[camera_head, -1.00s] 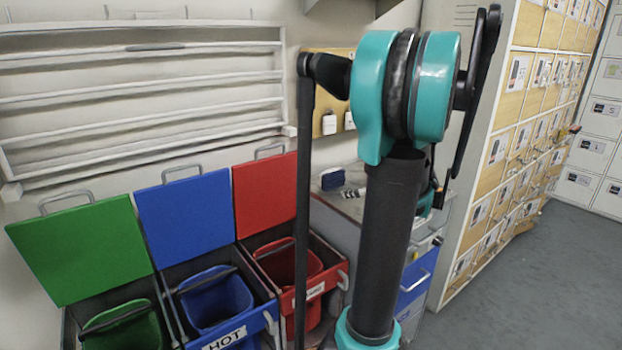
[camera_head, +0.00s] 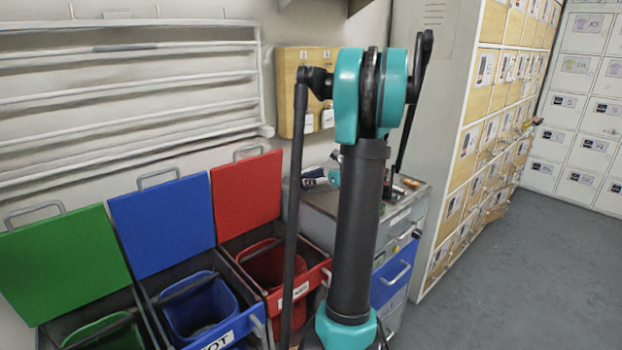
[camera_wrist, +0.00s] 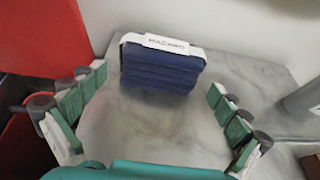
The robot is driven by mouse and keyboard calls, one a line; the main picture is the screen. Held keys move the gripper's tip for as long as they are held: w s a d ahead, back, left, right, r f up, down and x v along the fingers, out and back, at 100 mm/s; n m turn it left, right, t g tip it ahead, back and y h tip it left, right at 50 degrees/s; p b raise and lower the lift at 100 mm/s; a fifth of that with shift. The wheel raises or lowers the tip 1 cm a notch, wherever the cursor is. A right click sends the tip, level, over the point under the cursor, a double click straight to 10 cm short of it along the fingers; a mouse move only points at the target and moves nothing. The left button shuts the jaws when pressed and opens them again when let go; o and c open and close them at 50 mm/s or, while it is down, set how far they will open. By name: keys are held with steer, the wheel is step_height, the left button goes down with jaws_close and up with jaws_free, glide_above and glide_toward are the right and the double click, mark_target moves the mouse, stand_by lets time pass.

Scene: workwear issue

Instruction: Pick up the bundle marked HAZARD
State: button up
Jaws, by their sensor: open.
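The bundle (camera_wrist: 160,72) is a dark blue folded stack with a white band reading HAZARD. It stands on a grey worktop (camera_wrist: 130,120) in the wrist view, ahead of my gripper (camera_wrist: 156,82). My gripper is open, with one teal-padded finger on each side of the picture. The bundle lies beyond and between the fingertips, and no contact shows. In the head view a small dark blue and white item (camera_head: 313,179), seemingly this bundle, sits on the cabinet top. My arm hides most of my gripper there.
Red (camera_head: 247,195), blue (camera_head: 160,226) and green (camera_head: 65,262) lidded bins stand left of the cabinet (camera_head: 400,222). A red panel (camera_wrist: 40,40) is close on the left in the wrist view. Wooden lockers (camera_head: 470,150) rise at right; the floor (camera_head: 500,270) there is clear.

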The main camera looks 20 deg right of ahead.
mark_target(316, 176)
steer(key=shift+x, duration=2.7)
steer(key=shift+d+r, duration=0.1)
steer(key=shift+r, duration=0.05)
steer(key=shift+c, duration=0.6)
steer(key=c, duration=0.9)
